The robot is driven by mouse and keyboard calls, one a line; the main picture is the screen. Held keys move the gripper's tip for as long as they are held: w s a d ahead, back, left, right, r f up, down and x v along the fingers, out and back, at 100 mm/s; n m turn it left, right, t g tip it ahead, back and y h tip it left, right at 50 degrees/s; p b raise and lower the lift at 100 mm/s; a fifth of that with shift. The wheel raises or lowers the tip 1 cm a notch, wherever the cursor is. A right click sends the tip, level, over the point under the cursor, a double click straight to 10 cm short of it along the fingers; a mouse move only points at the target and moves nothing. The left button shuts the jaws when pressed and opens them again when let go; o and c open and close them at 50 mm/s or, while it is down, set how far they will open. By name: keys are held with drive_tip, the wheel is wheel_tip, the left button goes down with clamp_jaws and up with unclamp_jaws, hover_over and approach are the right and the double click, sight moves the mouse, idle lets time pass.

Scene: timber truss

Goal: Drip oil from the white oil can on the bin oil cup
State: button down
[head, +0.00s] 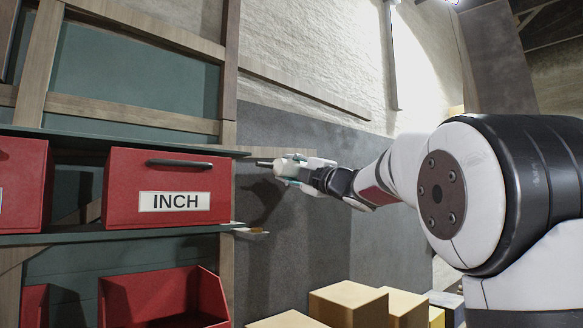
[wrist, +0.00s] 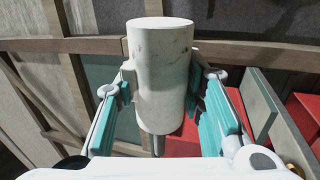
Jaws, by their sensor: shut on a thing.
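The white oil can (wrist: 160,70) is a pale, speckled cylinder in the wrist view. It sits between the teal pads of my gripper (head: 298,172), which is shut on it. In the head view a thin dark spout (head: 263,163) points left from the gripper, close to the right end of the upper shelf. A small pale bracket with a brownish spot (head: 252,231) sticks out at the lower shelf's right end, below the gripper. It may carry the bin oil cup, but it is too small to tell. I cannot see any oil.
A red bin labelled INCH (head: 150,187) stands on the shelf left of my gripper. Another red bin (head: 163,298) is below it. Cardboard boxes (head: 348,303) stand at the lower right. A grey wall is behind the gripper, with free space beneath it.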

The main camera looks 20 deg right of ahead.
drive_tip(key=m+h, duration=0.1)
drive_tip(key=m, duration=0.2)
drive_tip(key=shift+s+a, duration=0.1)
drive_tip(key=shift+s, duration=0.1)
drive_tip(key=shift+w+f+m+h, duration=0.2)
drive_tip(key=shift+m+h, duration=0.3)
drive_tip(key=shift+m, duration=0.6)
drive_tip(key=shift+s, duration=0.1)
drive_tip(key=m, duration=0.2)
drive_tip(key=m+h, duration=0.1)
drive_tip(key=m, duration=0.1)
drive_tip(key=shift+a+f+m+h, duration=0.1)
drive_tip(key=shift+m+h, duration=0.2)
drive_tip(key=shift+m, duration=0.8)
drive_tip(key=m, duration=0.2)
drive_tip(key=m+g+h, duration=0.1)
drive_tip(key=m, duration=0.2)
drive_tip(key=shift+s+a+f, duration=0.1)
drive_tip(key=shift+a+f, duration=0.05)
drive_tip(key=shift+a, duration=0.05)
drive_tip(key=shift+m, duration=0.6)
